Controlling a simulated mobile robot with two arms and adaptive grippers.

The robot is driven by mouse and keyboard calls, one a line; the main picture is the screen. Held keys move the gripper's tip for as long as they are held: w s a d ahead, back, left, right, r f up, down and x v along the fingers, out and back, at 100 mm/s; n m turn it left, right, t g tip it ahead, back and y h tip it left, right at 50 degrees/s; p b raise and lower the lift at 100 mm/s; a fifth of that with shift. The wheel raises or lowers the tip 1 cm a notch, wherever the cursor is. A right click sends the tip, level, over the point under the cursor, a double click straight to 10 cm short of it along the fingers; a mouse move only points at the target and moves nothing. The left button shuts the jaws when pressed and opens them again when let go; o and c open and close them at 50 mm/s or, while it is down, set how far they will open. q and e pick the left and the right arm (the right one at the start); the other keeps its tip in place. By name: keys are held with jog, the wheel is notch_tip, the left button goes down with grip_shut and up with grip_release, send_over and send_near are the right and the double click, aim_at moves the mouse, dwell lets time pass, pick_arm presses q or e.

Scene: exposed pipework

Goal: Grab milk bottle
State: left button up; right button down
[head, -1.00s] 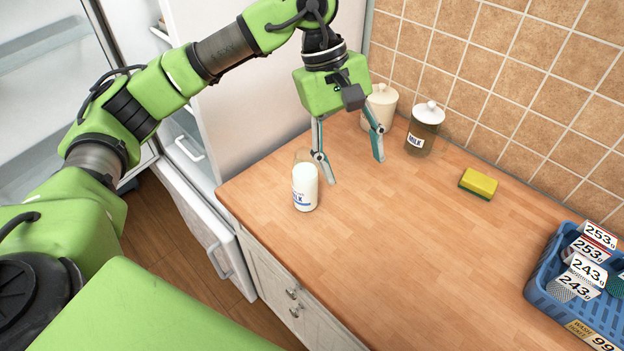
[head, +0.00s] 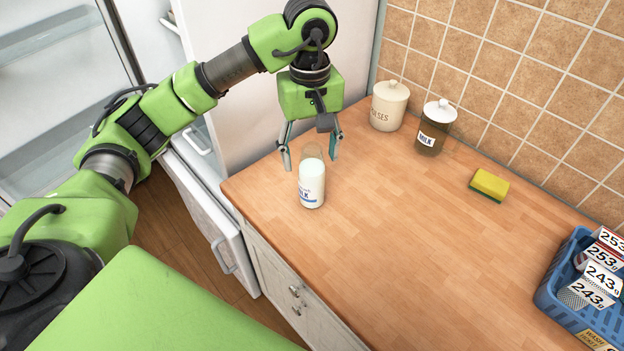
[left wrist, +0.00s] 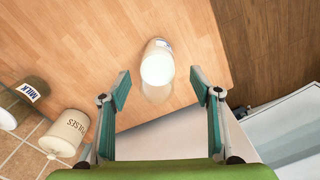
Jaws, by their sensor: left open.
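The milk bottle (head: 312,184) is clear glass with white milk and a blue-lettered label. It stands upright on the wooden counter near its left front edge. My left gripper (head: 310,160) is open and empty, pointing down just behind the bottle, with its fingers spread to either side. In the left wrist view the bottle (left wrist: 157,64) is ahead of the open fingers (left wrist: 162,85), roughly centred between them, and not gripped. My right gripper is in neither view.
A pulses jar (head: 389,106) and a brown jar labelled milk (head: 435,128) stand by the tiled wall. A yellow sponge (head: 489,185) lies to their right. A blue basket (head: 550,300) is at the far right. The open fridge (head: 60,90) is at left. The counter's middle is clear.

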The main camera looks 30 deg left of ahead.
aim_at(312, 176)
pick_arm(q)
jog(key=f, duration=0.1)
jog(key=f+p, duration=0.1)
jog(key=f, duration=0.1)
jog(key=f+p, duration=0.1)
jog(key=shift+w+f, duration=0.25)
jog(key=shift+f, duration=0.3)
jog(key=c, duration=1.5)
jog(key=shift+r, duration=0.1)
jog(key=shift+c, duration=0.5)
jog(key=shift+r, duration=0.2)
